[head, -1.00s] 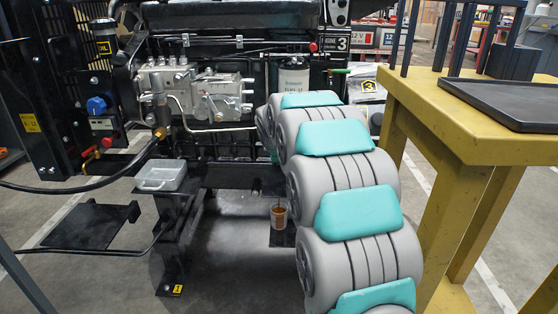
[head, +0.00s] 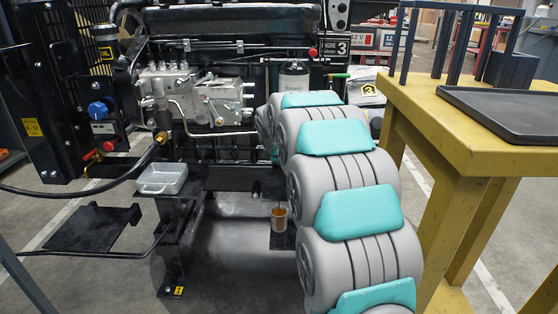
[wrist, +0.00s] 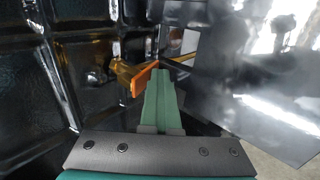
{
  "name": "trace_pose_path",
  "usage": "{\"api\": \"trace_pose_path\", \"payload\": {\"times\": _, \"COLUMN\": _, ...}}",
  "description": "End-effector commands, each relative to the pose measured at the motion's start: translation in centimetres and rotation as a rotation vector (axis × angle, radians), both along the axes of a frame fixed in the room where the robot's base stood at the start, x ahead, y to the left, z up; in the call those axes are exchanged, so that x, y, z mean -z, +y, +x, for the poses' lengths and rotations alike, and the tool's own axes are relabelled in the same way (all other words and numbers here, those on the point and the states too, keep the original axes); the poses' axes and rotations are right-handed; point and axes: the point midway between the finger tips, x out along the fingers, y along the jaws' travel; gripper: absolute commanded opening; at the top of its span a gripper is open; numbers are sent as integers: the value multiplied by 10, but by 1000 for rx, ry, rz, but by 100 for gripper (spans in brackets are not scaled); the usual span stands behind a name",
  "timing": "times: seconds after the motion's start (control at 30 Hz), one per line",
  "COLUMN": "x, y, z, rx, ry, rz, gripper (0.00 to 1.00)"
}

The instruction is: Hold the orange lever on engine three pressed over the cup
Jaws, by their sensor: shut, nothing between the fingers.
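In the wrist view my gripper (wrist: 161,74) is shut and empty, its green fingers together. Their tips are against or right beside the orange lever (wrist: 143,79), which sits on a brass-coloured fitting; exact contact is hard to tell. In the head view a clear cup (head: 279,217) stands upright on a dark plate low on engine three (head: 200,100). It holds orange-brown liquid, and a thin dark stream comes down into it from above. My arm hides the lever and my gripper in the head view.
A yellow table (head: 470,140) with a black tray (head: 505,112) stands close to the right of my arm. A grey pan (head: 162,179) sits on a stand at left. A black hose (head: 90,187) crosses at left. Floor in front is open.

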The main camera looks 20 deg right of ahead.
Motion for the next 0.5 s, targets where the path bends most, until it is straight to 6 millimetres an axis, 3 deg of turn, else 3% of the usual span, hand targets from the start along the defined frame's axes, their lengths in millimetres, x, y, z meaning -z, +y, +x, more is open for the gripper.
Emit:
{"api": "trace_pose_path", "payload": {"times": 0.03, "x": -8, "y": 0, "z": 3, "rx": -3, "ry": -16, "rz": -3, "gripper": 0}}
{"api": "trace_pose_path", "payload": {"times": 0.27, "x": -12, "y": 0, "z": 2, "rx": -3, "ry": -20, "rz": -4, "gripper": 0}}
{"api": "trace_pose_path", "payload": {"times": 0.5, "x": -31, "y": 6, "z": -12, "rx": -3, "ry": -21, "rz": -4, "gripper": 0}}
